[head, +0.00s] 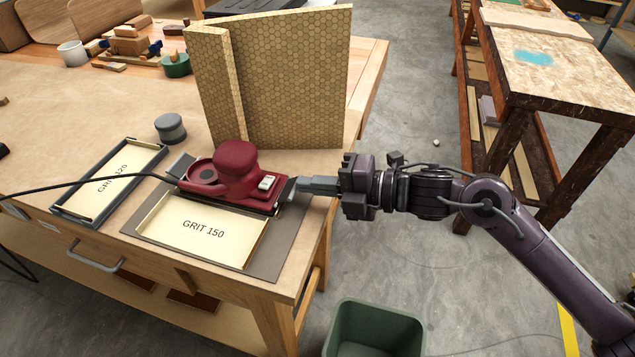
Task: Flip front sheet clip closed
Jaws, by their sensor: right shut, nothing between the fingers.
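A dark red sheet sander (238,171) rests on a grey mat (276,240) near the front of the workbench. Its right end has a dark metal clip (287,191), and my right gripper's fingertips are at that clip. My right gripper (302,187) is shut with nothing held, reaching in from the right. The fingers partly hide the clip, so I cannot tell whether it is open or closed. A tray of sheets marked GRIT 150 (203,232) lies in front of the sander. My left gripper is out of view.
A GRIT 120 tray (112,178) and a grey round pot (170,127) are to the left. Honeycomb-patterned panels (290,75) stand behind the sander. A black cord (85,184) runs left. A green bin (374,330) stands on the floor below.

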